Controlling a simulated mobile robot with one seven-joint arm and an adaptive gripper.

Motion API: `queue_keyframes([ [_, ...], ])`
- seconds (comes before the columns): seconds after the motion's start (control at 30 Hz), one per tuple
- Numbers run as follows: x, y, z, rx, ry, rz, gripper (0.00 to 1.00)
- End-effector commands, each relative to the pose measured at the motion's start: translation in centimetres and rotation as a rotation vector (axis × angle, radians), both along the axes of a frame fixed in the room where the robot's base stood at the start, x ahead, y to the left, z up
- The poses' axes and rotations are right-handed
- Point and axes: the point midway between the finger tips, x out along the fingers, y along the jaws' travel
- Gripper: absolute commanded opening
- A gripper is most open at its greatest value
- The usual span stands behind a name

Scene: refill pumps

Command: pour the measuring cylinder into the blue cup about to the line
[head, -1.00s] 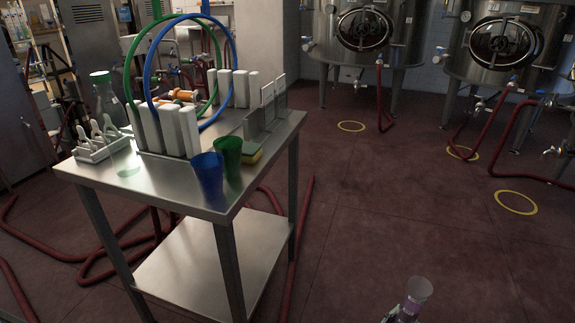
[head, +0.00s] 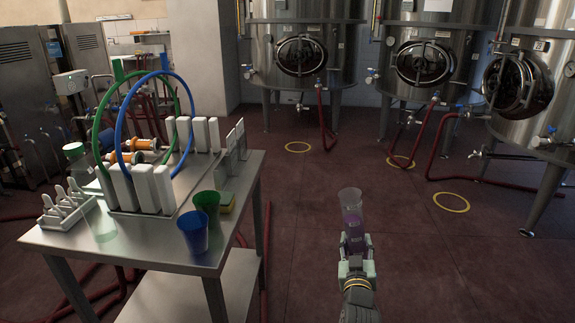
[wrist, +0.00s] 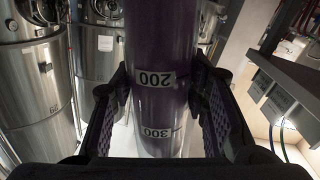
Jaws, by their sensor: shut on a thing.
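The blue cup (head: 193,232) stands upright at the front right corner of the steel table, in front of a green cup (head: 207,205). My gripper (head: 356,243) is shut on the measuring cylinder (head: 351,203), a clear cylinder with purple liquid in its lower part. It is held about upright over the floor, to the right of the table and apart from the cups. In the wrist view the cylinder (wrist: 160,60) is between both finger pads, with the labels 200 and 300 showing. The line on the blue cup cannot be made out.
Steel tanks (head: 305,55) and red hoses (head: 430,165) stand behind. Floor between is open.

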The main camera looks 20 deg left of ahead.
Motion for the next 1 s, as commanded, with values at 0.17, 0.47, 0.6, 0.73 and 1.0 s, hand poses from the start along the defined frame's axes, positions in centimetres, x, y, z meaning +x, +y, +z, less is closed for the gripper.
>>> queue_keyframes([
  [0.17,-0.3,6.7,9.1,-0.035,-0.024,0.196,0.0],
  [0.47,-3.7,15.2,19.0,-0.076,-0.041,0.471,0.0],
  [0.6,-4.8,17.0,20.9,-0.084,-0.043,0.534,0.0],
  [0.73,-5.3,17.6,21.3,-0.098,-0.051,0.558,0.0],
  [1.0,-5.8,18.1,20.1,-0.272,-0.132,0.554,0.0],
])
